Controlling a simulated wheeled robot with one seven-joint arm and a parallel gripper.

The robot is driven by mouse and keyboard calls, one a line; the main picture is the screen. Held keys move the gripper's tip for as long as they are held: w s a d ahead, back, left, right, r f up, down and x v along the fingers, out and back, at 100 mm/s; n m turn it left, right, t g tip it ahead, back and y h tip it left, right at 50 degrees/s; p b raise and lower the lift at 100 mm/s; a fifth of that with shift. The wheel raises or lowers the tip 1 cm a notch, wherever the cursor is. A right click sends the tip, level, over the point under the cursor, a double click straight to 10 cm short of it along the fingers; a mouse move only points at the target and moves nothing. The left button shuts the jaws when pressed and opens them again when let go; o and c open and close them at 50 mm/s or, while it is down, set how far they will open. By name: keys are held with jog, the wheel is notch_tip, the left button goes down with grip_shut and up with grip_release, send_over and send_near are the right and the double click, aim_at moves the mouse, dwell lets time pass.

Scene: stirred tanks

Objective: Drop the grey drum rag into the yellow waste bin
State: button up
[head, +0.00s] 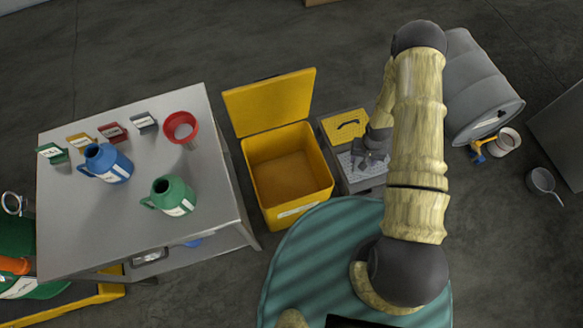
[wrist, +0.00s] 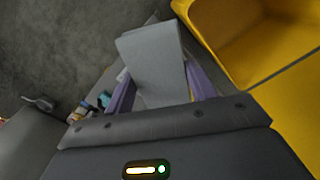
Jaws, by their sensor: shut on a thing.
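The yellow waste bin (head: 297,206) stands on the floor in the middle of the head view, its lid (head: 270,102) swung up and its inside looking empty. It shows at the right of the wrist view (wrist: 292,115). My gripper (head: 365,158) is just right of the bin, above a small grey-and-yellow unit. In the wrist view its purple fingers (wrist: 161,86) are shut on the grey drum rag (wrist: 152,52), a flat pale grey piece sticking out beyond them. In the head view I cannot clearly tell the rag from the dark gripper.
A steel table (head: 130,225) at left holds a blue jug (head: 108,163), a green jug (head: 170,196), a red funnel (head: 180,127) and several label signs. The unit (head: 345,127) is beside the bin. A grey drum (head: 478,85) and a saucepan (head: 543,181) are at right.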

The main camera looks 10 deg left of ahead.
jog(key=s+a+f+m+b, duration=0.1)
jog(key=a+f+b, duration=0.4)
jog(key=a+b, duration=0.7)
jog(key=s+a+f+m+b, duration=0.1)
jog(key=a+f+b, duration=0.5)
jog(key=a+b, duration=0.6)
jog(key=shift+s+a+m+b, duration=0.35)
jog(key=shift+s+b, duration=0.55)
jog(key=shift+b, duration=0.3)
jog(key=shift+f, duration=0.25)
notch_tip(320, 180, down, 11)
jog(key=b, duration=0.7)
jog(key=shift+r, duration=0.1)
jog(key=o, duration=1.1)
